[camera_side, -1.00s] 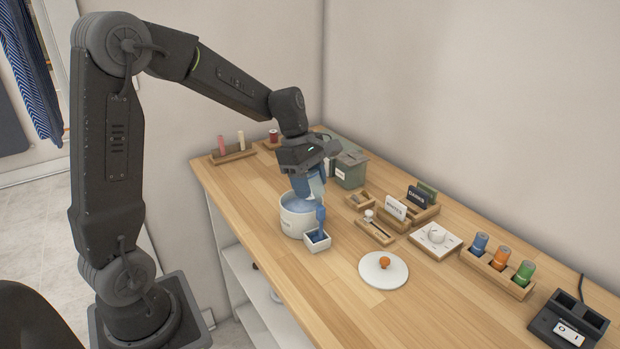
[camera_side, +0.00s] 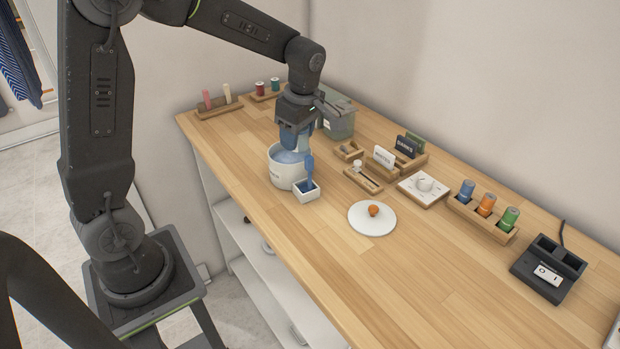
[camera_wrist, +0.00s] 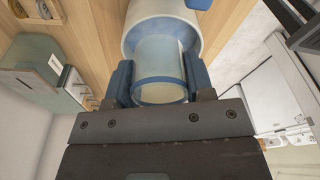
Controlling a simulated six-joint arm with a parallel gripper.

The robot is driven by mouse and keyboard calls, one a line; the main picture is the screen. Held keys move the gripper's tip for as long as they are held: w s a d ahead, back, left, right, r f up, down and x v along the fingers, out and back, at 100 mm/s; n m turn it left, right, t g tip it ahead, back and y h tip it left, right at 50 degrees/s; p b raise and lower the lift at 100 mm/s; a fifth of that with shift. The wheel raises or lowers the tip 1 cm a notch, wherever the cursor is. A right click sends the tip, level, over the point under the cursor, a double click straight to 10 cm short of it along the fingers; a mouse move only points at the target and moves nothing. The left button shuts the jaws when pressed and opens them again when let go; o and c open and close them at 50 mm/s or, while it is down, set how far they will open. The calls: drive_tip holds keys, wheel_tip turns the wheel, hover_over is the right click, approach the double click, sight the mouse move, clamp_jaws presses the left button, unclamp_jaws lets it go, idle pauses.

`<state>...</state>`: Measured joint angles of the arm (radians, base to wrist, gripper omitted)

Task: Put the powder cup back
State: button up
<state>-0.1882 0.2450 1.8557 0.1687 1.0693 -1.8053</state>
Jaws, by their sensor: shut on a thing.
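My gripper (camera_wrist: 160,82) is shut on a clear cup with a blue rim (camera_wrist: 160,60), taken to be the powder cup. Its blue fingers sit on either side of the cup in the wrist view. In the side view my gripper (camera_side: 295,140) points down just above the white pot (camera_side: 284,176), and the fingers mostly hide the cup. The white pot (camera_wrist: 135,14) lies directly beyond the cup in the wrist view. I cannot tell whether the cup touches it. Bluish contents show in the pot's mouth.
A white lid with an orange knob (camera_side: 371,222) lies to the right. A grey-green bin (camera_side: 341,125) stands behind the gripper. The front of the wooden counter (camera_side: 420,290) is clear.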

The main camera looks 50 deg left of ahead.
wheel_tip(320, 180, up, 7)
drive_tip(key=shift+f, duration=0.1)
drive_tip(key=s+d+m, duration=0.4)
drive_tip(key=s+d, duration=0.3)
drive_tip(key=s, duration=0.2)
hover_over(323, 242)
drive_tip(key=shift+t, duration=0.3)
wheel_tip(323, 242, down, 12)
drive_tip(key=shift+a+r, duration=0.1)
drive_tip(key=shift+r, duration=0.05)
drive_tip(key=shift+d+f, duration=0.4)
drive_tip(key=shift+f, duration=1.85)
drive_tip(key=shift+f, duration=0.1)
drive_tip(key=o, duration=0.9)
